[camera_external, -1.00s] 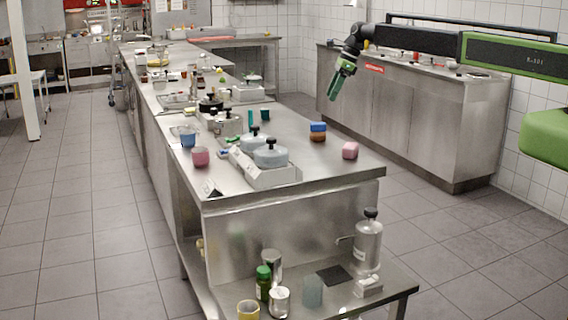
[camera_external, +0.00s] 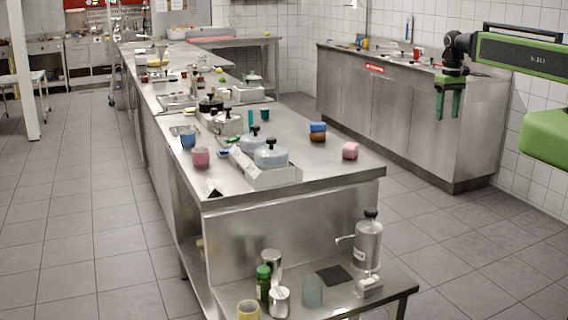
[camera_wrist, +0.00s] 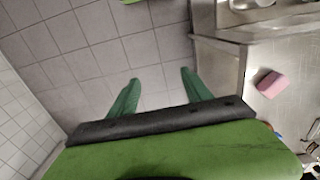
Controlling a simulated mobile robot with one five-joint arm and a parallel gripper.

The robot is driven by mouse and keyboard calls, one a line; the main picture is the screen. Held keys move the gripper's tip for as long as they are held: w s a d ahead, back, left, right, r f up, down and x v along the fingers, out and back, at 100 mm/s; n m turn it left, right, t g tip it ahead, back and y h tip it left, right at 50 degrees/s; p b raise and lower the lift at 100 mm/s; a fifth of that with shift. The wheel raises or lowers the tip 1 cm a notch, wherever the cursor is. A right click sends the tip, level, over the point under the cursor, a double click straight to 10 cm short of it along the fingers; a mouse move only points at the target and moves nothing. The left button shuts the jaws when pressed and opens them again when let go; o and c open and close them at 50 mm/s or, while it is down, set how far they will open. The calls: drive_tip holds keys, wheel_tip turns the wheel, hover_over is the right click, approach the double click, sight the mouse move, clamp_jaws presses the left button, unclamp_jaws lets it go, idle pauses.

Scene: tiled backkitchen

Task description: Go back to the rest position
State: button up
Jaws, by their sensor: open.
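My gripper (camera_external: 448,110) hangs from my arm at the right of the external view, pointing down. Its two green fingers are apart with nothing between them. It is in the air, in front of the steel counter along the right wall and well to the right of the central table. In the wrist view my gripper (camera_wrist: 158,85) is also open and empty, with grey floor tiles beyond the fingertips.
The steel central table (camera_external: 330,168) holds a pink block (camera_external: 350,150), blue and brown blocks, cups and a two-lidded appliance (camera_external: 270,158). A wall counter (camera_external: 400,110) stands behind my gripper. The tiled floor (camera_external: 450,235) between them is clear.

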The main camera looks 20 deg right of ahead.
wheel_tip(320, 180, down, 9)
drive_tip(key=b, duration=0.8)
drive_tip(key=shift+r+b, duration=0.15)
drive_tip(key=shift+b, duration=0.2)
drive_tip(key=shift+w, duration=0.1)
